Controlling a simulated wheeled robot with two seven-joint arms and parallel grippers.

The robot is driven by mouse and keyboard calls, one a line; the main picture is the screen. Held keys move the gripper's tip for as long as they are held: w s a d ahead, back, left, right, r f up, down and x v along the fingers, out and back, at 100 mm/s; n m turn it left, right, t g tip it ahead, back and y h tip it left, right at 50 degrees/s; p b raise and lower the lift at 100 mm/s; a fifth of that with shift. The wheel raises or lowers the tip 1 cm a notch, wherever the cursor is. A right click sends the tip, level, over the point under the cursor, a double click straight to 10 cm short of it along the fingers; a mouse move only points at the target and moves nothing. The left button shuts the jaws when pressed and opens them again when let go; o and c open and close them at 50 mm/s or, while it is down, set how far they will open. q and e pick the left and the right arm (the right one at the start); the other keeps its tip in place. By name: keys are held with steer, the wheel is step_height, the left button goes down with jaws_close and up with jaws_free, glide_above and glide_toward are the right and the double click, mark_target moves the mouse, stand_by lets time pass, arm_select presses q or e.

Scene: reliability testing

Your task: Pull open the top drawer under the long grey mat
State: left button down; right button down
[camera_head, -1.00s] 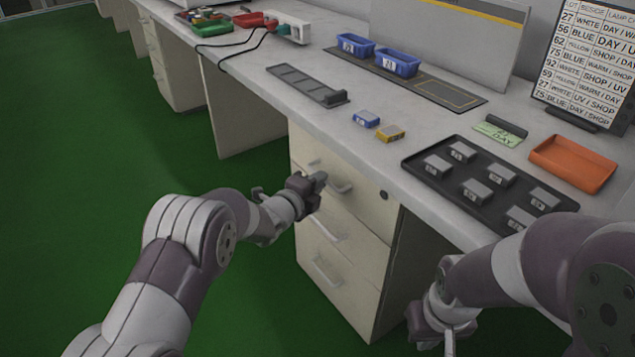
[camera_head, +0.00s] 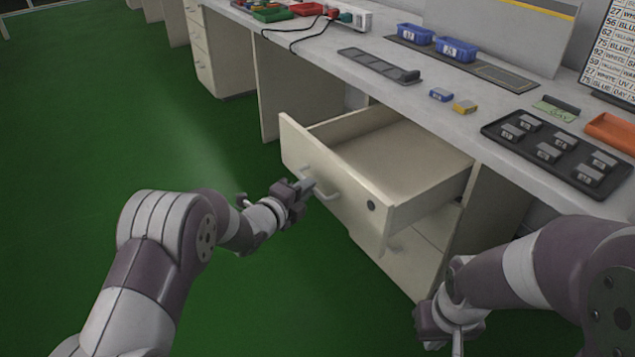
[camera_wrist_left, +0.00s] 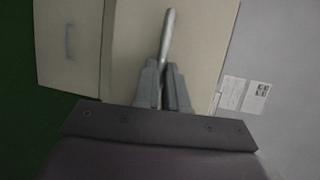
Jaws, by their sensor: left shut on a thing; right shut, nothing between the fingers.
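The top drawer (camera_head: 330,195) stands pulled well out of the cream cabinet under the bench, and its inside looks empty. Its bar handle (camera_head: 325,190) is on the front panel. My left gripper (camera_head: 304,187) is shut on this handle. In the left wrist view the handle (camera_wrist_left: 167,38) rises from between the closed fingers, with the cream drawer front behind. The long grey mat (camera_head: 375,66) lies on the bench above the cabinet. My right gripper (camera_head: 432,325) is low at the bottom right, shut and empty, clear of the drawer.
On the bench are blue bins (camera_head: 456,50), small blue and yellow boxes (camera_head: 464,107), a black tray (camera_head: 500,142) with several grey blocks and an orange tray (camera_head: 612,130). A lower drawer (camera_head: 400,262) stays closed. The green floor (camera_head: 180,130) at left is free.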

arm_select(q)
steer(key=s+a, duration=0.3)
steer(key=a, duration=0.2)
steer(key=shift+s+p, duration=0.35)
steer(key=c, duration=1.2)
jaws_free()
steer(key=shift+a, duration=0.1)
steer(key=p+v, duration=0.4)
steer(key=v, duration=0.8)
steer(key=shift+s+a+r, duration=0.1)
steer(key=shift+s+a, duration=0.05)
steer(key=shift+s, duration=0.1)
